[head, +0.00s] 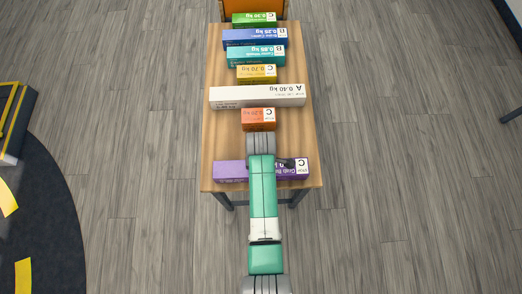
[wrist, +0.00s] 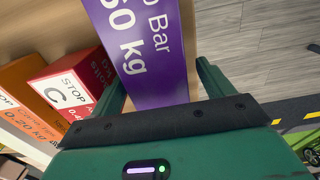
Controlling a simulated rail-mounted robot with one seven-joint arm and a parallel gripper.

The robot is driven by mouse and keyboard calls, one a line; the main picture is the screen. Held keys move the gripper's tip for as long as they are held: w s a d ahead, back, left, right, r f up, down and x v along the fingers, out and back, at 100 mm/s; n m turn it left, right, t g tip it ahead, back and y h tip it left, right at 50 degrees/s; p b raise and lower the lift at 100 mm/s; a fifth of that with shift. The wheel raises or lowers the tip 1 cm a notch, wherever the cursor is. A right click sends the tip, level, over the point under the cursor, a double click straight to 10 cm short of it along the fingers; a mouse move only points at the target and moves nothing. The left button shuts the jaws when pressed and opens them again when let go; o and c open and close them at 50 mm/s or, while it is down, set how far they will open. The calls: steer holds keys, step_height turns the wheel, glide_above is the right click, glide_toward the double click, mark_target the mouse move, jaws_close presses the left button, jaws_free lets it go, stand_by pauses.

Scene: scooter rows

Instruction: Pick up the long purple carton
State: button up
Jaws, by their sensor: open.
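The long purple carton (head: 230,172) lies crosswise at the near end of the wooden table, its middle hidden under my arm in the head view. In the wrist view the purple carton (wrist: 143,45) runs from the top edge down between the two green fingers of my gripper (wrist: 160,76). The fingers are apart, one on each side of the carton in the picture, with a gap beside it. I cannot tell how far down its sides they reach. In the head view the fingertips are hidden by my arm.
A red carton (wrist: 70,82) and an orange carton (wrist: 32,95) lie close left of the purple one in the wrist view. The wooden table (head: 222,133) carries a row of several more cartons, including a long white one (head: 235,98). Grey floor (head: 380,180) surrounds it.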

steer(key=shift+f, duration=0.65)
steer(key=shift+w+r, duration=0.1)
steer(key=c, duration=1.5)
steer(key=shift+r, duration=0.1)
steer(key=shift+s+r+p, duration=0.2)
steer(key=shift+r+p, duration=0.35)
steer(key=shift+r, duration=0.4)
steer(key=shift+s+r+p, duration=0.15)
steer(key=shift+r+p, duration=0.4)
steer(key=shift+r, duration=0.35)
steer(key=s+p, duration=0.1)
steer(key=s, duration=0.4)
steer(key=s+p, duration=0.1)
steer(key=s, duration=0.4)
steer(key=s+r+p, duration=0.1)
steer(key=s, duration=0.4)
steer(key=shift+s+r+p, duration=0.1)
steer(key=shift+s+p, duration=0.05)
steer(key=shift+p, duration=0.2)
